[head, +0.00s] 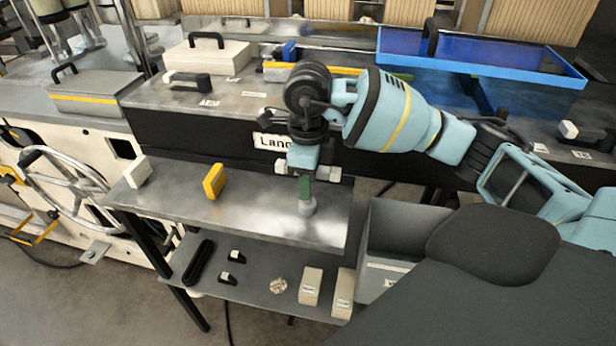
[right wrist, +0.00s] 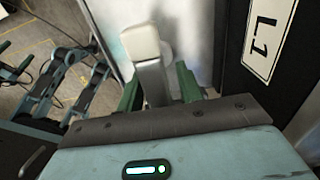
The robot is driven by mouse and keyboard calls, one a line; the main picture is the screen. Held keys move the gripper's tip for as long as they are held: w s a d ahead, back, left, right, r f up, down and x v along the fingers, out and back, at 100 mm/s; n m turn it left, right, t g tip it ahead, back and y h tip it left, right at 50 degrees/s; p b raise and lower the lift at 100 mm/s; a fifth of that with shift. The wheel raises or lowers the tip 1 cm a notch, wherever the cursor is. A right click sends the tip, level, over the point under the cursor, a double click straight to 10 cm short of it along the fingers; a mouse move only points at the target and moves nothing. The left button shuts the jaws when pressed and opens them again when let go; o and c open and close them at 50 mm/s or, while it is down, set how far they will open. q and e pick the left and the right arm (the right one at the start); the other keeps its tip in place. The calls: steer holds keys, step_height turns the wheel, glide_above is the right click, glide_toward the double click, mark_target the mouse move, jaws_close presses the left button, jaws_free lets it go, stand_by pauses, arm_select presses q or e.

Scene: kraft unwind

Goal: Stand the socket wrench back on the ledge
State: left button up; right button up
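My right gripper (head: 305,190) points down over the right part of the metal ledge (head: 250,222). A pale grey piece (head: 307,208), which may be the socket wrench, shows below its green finger, at or just above the ledge. In the right wrist view a pale grey thing with a blocky end (right wrist: 143,42) and a narrower stem lies between the green fingers (right wrist: 160,85). A narrow gap seems to show on its right side, so I cannot tell if the fingers press on it. Whether its foot touches the ledge is also unclear. My left gripper is not in view.
A white block (head: 138,172) and a yellow block (head: 214,181) stand on the ledge's left part. A dark machine front with a sign (head: 270,142) rises behind. The lower shelf (head: 250,284) holds small boxes. A grey bin (head: 400,228) stands right of the ledge. The ledge's middle is clear.

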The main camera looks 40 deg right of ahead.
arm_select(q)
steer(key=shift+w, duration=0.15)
arm_select(e)
steer(key=shift+r, duration=0.1)
steer(key=shift+r, duration=0.3)
step_height(320, 180, up, 10)
steer(key=shift+r+p, duration=0.25)
steer(key=shift+p, duration=0.35)
steer(key=shift+r, duration=0.5)
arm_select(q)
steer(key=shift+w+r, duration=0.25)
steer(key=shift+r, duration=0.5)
